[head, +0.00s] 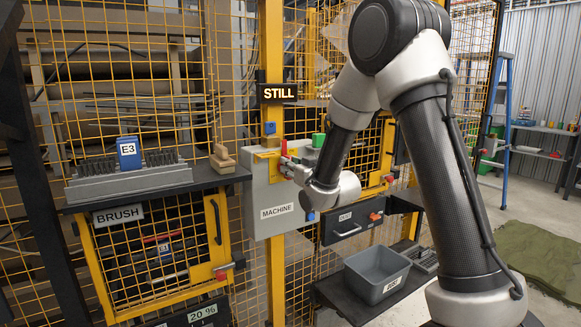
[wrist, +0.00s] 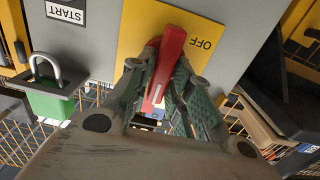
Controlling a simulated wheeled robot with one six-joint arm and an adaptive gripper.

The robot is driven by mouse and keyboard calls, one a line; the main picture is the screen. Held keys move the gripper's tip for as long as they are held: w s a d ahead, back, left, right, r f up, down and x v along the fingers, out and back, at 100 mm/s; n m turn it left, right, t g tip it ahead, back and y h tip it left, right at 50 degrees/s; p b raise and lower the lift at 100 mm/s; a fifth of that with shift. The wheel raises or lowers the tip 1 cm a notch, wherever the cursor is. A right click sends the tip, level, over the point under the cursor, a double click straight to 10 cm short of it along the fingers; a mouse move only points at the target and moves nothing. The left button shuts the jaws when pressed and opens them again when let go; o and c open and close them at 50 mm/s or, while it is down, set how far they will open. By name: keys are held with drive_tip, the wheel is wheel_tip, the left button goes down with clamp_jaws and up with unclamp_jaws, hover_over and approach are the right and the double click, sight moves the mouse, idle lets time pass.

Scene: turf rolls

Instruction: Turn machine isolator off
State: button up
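The machine isolator's red handle (wrist: 165,70) sits on a yellow plate (wrist: 205,20) marked OFF in the wrist view. The OFF word is beside the handle and upside down in this view. In the head view the red handle (head: 284,148) stands at the top of a grey box (head: 262,190) labelled MACHINE. My gripper (wrist: 168,68) reaches it from the front, with a finger on each side, and appears shut on it. Its fingers and wrist partly hide the handle and plate in the head view.
A green padlock (wrist: 50,100) with a silver shackle is beside the plate, near a START label (wrist: 65,12). A STILL sign (head: 277,93) is lit above the box. A shelf with a grey tray (head: 130,186) is left; a grey bin (head: 377,274) is below right.

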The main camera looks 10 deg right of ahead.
clamp_jaws()
drive_tip(key=shift+n, duration=0.3)
drive_tip(key=shift+s+a+f+n, duration=0.1)
drive_tip(key=shift+a+f+n, duration=0.1)
drive_tip(key=shift+n, duration=2.65)
drive_tip(key=shift+s+a+f+n, duration=0.1)
drive_tip(key=shift+a+f+n, duration=0.15)
drive_tip(key=shift+n, duration=2.65)
drive_tip(key=shift+a+f+n, duration=0.15)
drive_tip(key=shift+f+n, duration=0.05)
drive_tip(key=shift+n, duration=2.65)
drive_tip(key=o, duration=0.6)
unclamp_jaws()
